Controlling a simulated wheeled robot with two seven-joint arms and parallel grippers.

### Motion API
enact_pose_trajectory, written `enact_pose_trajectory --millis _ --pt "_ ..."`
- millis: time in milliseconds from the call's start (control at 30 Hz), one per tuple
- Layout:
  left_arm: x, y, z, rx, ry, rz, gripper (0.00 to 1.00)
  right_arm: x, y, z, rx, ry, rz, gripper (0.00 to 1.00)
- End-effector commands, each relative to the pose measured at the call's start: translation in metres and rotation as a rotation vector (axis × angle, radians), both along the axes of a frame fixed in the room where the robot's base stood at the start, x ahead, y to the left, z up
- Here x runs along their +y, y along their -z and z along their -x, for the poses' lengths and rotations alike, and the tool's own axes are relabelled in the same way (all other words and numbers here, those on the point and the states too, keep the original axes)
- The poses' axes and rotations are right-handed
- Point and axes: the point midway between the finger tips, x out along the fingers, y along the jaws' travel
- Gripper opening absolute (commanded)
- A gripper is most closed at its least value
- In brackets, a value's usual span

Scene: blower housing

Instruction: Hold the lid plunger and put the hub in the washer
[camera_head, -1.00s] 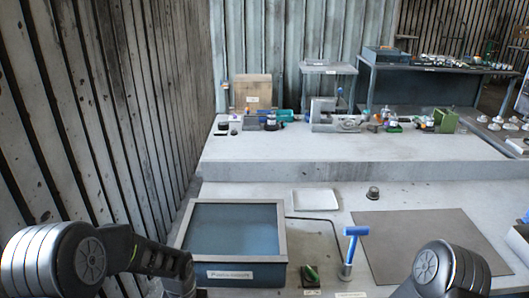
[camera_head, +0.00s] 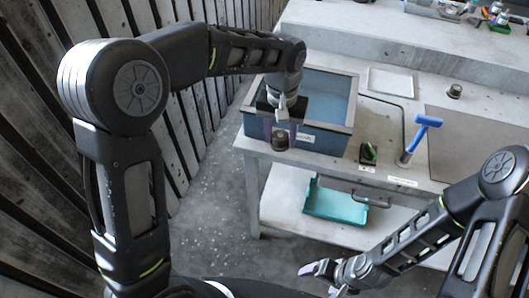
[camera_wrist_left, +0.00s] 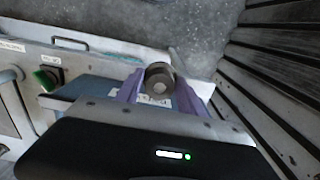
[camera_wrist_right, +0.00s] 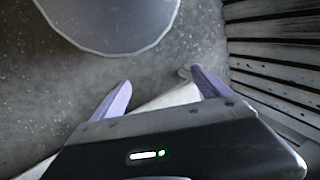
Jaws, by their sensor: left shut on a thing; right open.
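The washer (camera_head: 352,102) is a blue-grey open-topped tank with a pale rim at the bench's front edge. My left gripper (camera_head: 281,127) points down at its front wall, its purple fingers shut on a short dark round piece (camera_head: 280,142). The left wrist view shows this piece (camera_wrist_left: 158,80) with a lighter round middle; I cannot tell whether it is the plunger or the hub. A similar small dark round piece (camera_head: 454,91) stands on the bench, right of the washer. My right gripper (camera_head: 320,279) is open and empty, low over the floor; its spread fingers show in the right wrist view (camera_wrist_right: 160,92).
A green switch (camera_head: 369,152) and a blue-handled upright tool (camera_head: 424,123) stand right of the washer. A teal tray (camera_head: 335,203) is on the lower shelf.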

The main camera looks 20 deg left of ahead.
Motion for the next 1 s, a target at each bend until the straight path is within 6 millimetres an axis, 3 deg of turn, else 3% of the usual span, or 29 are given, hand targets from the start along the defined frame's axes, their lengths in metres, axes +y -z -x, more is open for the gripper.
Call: enact_pose_trajectory --millis 33,100,267,833,1000 --pt "-0.008 -0.022 0.001 -0.008 0.004 0.002 0.0 0.0 -0.002 0.0 0.001 0.0 0.001 0.87" --pt "-0.016 -0.043 0.005 -0.007 0.003 0.0 0.0 0.0 -0.002 0.001 0.001 0.0 0.001 0.87" --pt "-0.023 -0.068 0.012 -0.003 0.001 -0.004 0.0 0.0 -0.003 0.001 0.002 0.0 0.001 0.87" --pt "-0.024 -0.07 0.013 -0.002 0.0 -0.005 0.0 -0.001 -0.003 0.0 0.001 -0.003 0.001 0.87" --pt "-0.024 -0.07 0.013 -0.002 0.0 -0.005 0.0 -0.01 -0.003 -0.019 -0.024 -0.049 0.006 0.87"
